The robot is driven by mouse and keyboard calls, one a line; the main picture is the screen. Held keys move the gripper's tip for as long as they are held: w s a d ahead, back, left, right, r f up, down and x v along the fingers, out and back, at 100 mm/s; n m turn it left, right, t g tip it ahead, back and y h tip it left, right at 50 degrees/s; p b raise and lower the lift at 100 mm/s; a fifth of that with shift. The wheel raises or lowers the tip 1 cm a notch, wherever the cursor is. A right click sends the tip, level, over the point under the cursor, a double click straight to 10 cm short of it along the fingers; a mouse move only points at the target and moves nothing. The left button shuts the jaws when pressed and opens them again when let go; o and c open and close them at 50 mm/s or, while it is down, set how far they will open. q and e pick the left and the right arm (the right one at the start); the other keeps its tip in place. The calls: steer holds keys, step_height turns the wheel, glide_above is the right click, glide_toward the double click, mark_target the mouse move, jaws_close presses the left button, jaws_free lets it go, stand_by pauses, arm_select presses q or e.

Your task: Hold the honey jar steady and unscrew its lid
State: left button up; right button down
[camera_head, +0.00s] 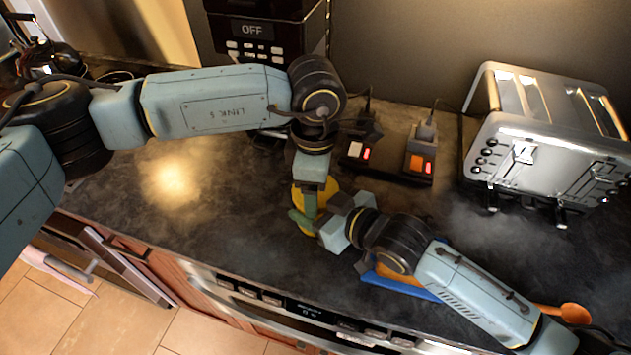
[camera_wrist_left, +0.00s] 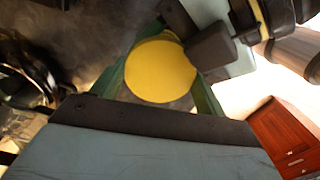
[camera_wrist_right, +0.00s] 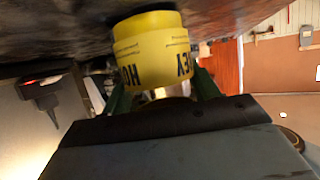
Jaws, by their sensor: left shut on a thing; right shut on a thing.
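The honey jar (camera_head: 328,188) stands on the dark counter, mostly hidden behind my grippers in the head view. Its yellow label with upside-down HONEY lettering shows in the right wrist view (camera_wrist_right: 150,48). Its round yellow lid (camera_wrist_left: 160,70) fills the space between the green fingers in the left wrist view. My left gripper (camera_head: 311,196) points down from above and is shut on the lid. My right gripper (camera_head: 306,222) comes in low from the right and is shut on the jar's body.
Two small switch boxes with red lights (camera_head: 420,163) stand behind the jar. A chrome toaster (camera_head: 545,140) is at the right, and a black appliance reading OFF (camera_head: 262,32) at the back. A blue-edged item (camera_head: 400,282) lies under my right arm. The counter left of the jar is clear.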

arm_select(q)
steer(key=shift+r, duration=0.15)
steer(key=shift+r, duration=1)
steer(key=shift+r, duration=2)
arm_select(e)
steer(key=shift+c, duration=1.5)
jaws_free()
